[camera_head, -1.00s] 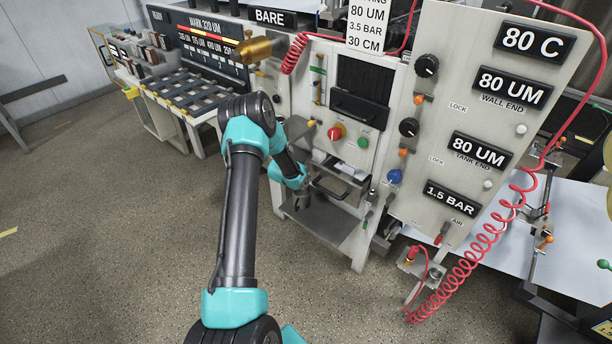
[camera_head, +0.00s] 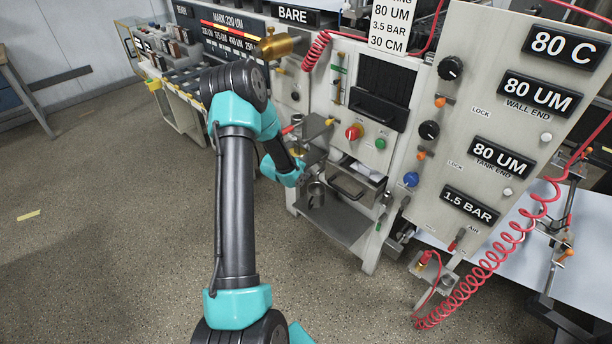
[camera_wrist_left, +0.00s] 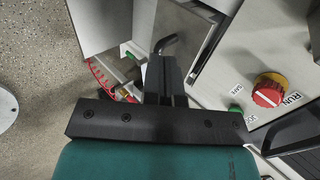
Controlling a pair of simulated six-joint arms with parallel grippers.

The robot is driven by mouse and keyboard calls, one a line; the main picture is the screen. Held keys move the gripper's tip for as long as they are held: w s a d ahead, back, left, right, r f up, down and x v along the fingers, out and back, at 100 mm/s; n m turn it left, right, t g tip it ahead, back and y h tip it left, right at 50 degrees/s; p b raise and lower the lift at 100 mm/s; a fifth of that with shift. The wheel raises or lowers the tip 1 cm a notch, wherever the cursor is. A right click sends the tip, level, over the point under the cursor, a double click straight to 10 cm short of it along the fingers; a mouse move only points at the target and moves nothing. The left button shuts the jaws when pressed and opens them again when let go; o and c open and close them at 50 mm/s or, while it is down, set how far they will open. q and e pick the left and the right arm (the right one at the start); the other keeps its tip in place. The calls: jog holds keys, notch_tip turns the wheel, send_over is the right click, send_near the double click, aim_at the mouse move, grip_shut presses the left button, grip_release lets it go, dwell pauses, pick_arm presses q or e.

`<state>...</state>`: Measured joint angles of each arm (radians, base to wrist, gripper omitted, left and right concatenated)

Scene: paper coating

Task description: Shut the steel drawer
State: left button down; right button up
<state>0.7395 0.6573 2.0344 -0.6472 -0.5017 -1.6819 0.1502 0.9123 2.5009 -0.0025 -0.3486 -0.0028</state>
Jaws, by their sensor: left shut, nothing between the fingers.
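The steel drawer (camera_head: 352,188) is in the lower front of the machine, below the red knob. It stands partly out, with something white inside, and has a dark bar handle. In the left wrist view a grey metal face (camera_wrist_left: 182,38) with a bent dark handle (camera_wrist_left: 166,43) lies just beyond my fingertips; it looks like the drawer front. My left gripper (camera_wrist_left: 160,62) is shut and empty, close to that handle; I cannot tell whether they touch. My right gripper is not in view.
A red knob (camera_head: 354,132) and a green button (camera_head: 380,143) are above the drawer. A red coiled hose (camera_head: 490,262) hangs on the right. The floor in front is clear.

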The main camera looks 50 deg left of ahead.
pick_arm(q)
jog(key=s+d+f+t, duration=0.4)
jog(key=s+d, duration=0.2)
jog(key=d, duration=0.5)
jog(key=shift+s+d+f, duration=0.2)
jog(key=shift+s, duration=0.2)
jog(key=shift+w, duration=0.15)
jog(key=w+r+x, duration=0.1)
jog(key=r+x, duration=0.1)
jog(key=x, duration=1.1)
jog(key=shift+a, duration=0.2)
